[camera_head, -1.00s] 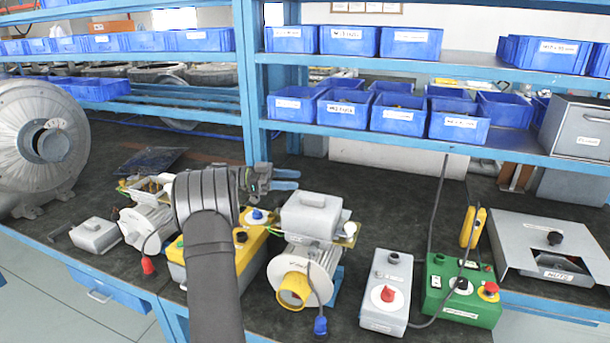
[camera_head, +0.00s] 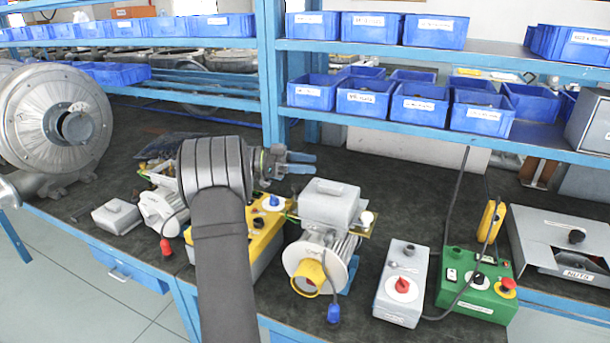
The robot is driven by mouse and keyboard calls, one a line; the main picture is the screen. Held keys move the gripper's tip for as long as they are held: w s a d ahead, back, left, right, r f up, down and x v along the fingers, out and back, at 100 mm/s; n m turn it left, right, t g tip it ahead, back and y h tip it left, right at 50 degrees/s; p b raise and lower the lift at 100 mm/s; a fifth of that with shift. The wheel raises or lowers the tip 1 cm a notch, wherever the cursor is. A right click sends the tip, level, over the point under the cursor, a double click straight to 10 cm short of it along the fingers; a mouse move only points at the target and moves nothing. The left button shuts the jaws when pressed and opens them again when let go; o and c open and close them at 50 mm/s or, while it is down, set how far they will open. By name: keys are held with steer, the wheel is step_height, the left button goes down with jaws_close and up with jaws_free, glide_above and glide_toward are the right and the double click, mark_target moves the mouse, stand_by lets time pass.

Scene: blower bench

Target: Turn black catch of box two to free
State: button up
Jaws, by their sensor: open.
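No label reading "two" can be made out, so I cannot tell which box is box two. Another dark knob (camera_head: 254,222) is on the yellow box (camera_head: 264,245), which is partly hidden behind my arm. A green box (camera_head: 462,297) carries a black knob (camera_head: 478,278) and a red button. My gripper (camera_head: 302,163) is open and empty, with blue fingertips pointing right, above the bench behind the motor, well left of the sloped box.
A motor with a grey top box (camera_head: 329,201) stands just in front of my gripper. A grey box with a red knob (camera_head: 403,285) and a yellow pendant (camera_head: 491,221) stand further right. Shelves of blue bins (camera_head: 362,103) rise behind. A large blower (camera_head: 55,125) is at left.

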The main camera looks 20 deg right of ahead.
mark_target(294, 186)
steer(key=w+a+f+n+t+y, duration=0.1)
steer(key=w+a+f+n+t, duration=0.15)
steer(key=a, duration=0.65)
steer(key=w+a+f+n+t+y, duration=0.1)
steer(key=w+a+n+t, duration=0.2)
steer(key=a, duration=0.6)
steer(key=shift+m+t, duration=0.55)
steer(key=shift+t, duration=0.1)
steer(key=x, duration=1.6)
steer(key=shift+w+d+f, duration=0.1)
steer(key=shift+w+d, duration=0.05)
steer(key=shift+d, duration=0.15)
steer(key=c, duration=1)
